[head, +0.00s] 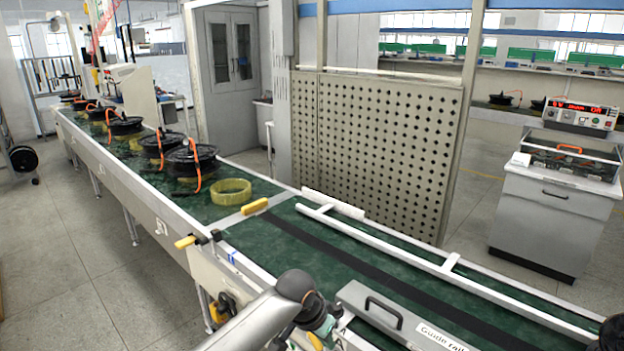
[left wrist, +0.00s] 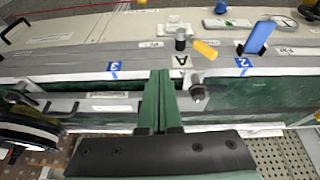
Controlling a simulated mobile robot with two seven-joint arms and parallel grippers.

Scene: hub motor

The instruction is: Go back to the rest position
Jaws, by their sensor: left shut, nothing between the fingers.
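My left gripper (head: 325,327) is low in the middle of the head view, beside the near edge of the green conveyor (head: 300,250). My own arm partly covers it. In the left wrist view its two green fingers (left wrist: 159,75) are together with nothing between them. They point at the conveyor's side rail near a label "A", between blue marks 3 and 2. My right gripper is not clearly in view; only a dark shape shows at the lower right edge of the head view.
Black hub motors (head: 191,159) with orange cables stand along the conveyor at the left. A yellow ring (head: 231,191) and yellow block (head: 255,206) lie nearer. A guide rail box with a black handle (head: 384,312) is right of my left gripper. A perforated panel (head: 375,150) stands behind.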

